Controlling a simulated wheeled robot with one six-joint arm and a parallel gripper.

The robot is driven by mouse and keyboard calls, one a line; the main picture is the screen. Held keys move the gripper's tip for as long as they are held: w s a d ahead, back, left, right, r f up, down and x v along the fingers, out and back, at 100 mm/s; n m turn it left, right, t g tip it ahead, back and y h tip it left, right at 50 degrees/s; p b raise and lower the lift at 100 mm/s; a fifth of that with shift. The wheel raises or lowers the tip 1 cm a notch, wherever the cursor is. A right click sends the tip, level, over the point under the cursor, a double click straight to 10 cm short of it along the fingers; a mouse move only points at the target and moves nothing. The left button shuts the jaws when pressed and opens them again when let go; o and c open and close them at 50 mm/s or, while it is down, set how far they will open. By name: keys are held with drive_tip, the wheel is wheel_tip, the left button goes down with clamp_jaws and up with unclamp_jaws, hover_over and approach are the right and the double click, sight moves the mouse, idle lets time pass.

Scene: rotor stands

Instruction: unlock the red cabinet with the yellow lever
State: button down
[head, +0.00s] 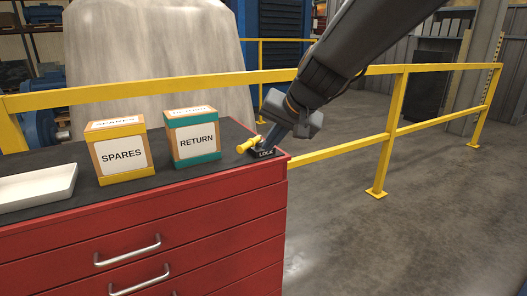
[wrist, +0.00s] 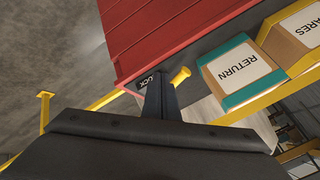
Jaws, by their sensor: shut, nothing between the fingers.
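The red cabinet (head: 215,225) stands at the front left with its drawers closed; its red side also shows in the wrist view (wrist: 165,35). The yellow lever (head: 247,144) sits on a dark base marked LOCK (head: 265,154) at the top's right corner. It lies low, pointing left in the head view; it also shows in the wrist view (wrist: 180,75). My gripper (head: 270,142) is shut and empty, reaching down to the lever's base, beside the yellow handle. In the wrist view its fingers (wrist: 160,82) cover part of the base. I cannot tell whether they touch the lever.
A teal-edged RETURN box (head: 192,137) stands just left of the lever, with a yellow-edged SPARES box (head: 121,152) beyond it. A white tray (head: 38,188) lies at the left. A yellow railing (head: 390,135) runs behind the cabinet. The floor at right is clear.

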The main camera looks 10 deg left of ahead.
drive_tip(key=shift+s+a+v, duration=0.1)
drive_tip(key=shift+a+v, duration=0.05)
drive_tip(key=shift+v, duration=1.2)
drive_tip(key=shift+s+a+v, duration=0.1)
drive_tip(key=shift+v, duration=1.2)
drive_tip(key=s+d+f+g+h, duration=0.1)
drive_tip(key=s+d+f+h, duration=0.15)
drive_tip(key=d+f, duration=0.5)
drive_tip(key=s+d+f+g+h, duration=0.1)
drive_tip(key=s+d+f, duration=0.2)
drive_tip(key=d+f, duration=0.45)
drive_tip(key=s+d+f+g+h, duration=0.2)
drive_tip(key=s+d+f+g, duration=0.1)
drive_tip(key=s+d+f, duration=0.6)
drive_tip(key=s+d, duration=0.2)
drive_tip(key=s, duration=0.1)
drive_tip(key=shift+s+d+f, duration=0.2)
drive_tip(key=shift+s+d, duration=0.1)
drive_tip(key=shift+s, duration=0.1)
drive_tip(key=shift+a, duration=0.1)
